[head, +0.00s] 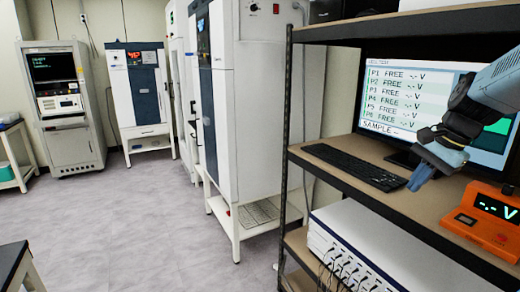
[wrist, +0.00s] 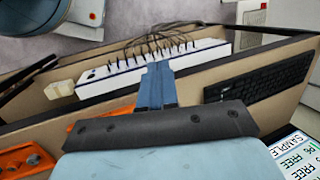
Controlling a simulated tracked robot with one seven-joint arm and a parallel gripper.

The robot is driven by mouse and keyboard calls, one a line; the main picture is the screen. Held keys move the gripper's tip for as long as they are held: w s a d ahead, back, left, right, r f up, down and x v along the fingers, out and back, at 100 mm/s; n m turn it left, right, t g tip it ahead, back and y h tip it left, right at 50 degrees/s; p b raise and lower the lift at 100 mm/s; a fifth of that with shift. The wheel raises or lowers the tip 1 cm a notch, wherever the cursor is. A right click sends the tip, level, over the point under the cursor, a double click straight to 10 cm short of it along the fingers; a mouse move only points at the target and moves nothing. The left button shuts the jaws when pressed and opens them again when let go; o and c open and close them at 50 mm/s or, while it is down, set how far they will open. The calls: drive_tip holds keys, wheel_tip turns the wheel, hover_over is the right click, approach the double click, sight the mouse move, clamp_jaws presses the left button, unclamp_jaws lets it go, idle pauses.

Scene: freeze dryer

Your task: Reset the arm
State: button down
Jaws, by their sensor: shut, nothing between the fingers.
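My gripper (head: 421,177) is at the right of the head view, in front of the monitor (head: 372,95) on the shelf rack. Its blue fingers are together and hold nothing. The fingers (wrist: 157,88) also show in the middle of the wrist view, pointing toward the white multi-channel box. In the head view the gripper hangs above the shelf board, between the black keyboard (head: 352,166) and the orange meter (head: 487,214). The monitor lists several channels as FREE, and my arm covers part of its right side.
The white box (head: 360,258) with several cables stands on the lower shelf; it also shows in the wrist view (wrist: 205,52). The rack's black post (head: 285,130) and upper shelf (head: 410,22) bound the space. Tall white cabinets (head: 255,110) stand left. The grey floor (head: 120,220) is mostly clear.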

drive_tip(key=s+a+r+n+t+h, duration=0.1)
drive_tip(key=s+a+n+t+h, duration=0.2)
drive_tip(key=s+a+n, duration=0.6)
drive_tip(key=shift+s+a+r+n, duration=0.15)
drive_tip(key=shift+a+r+n, duration=0.05)
drive_tip(key=shift+a+n, duration=1.75)
drive_tip(key=shift+a+m, duration=0.25)
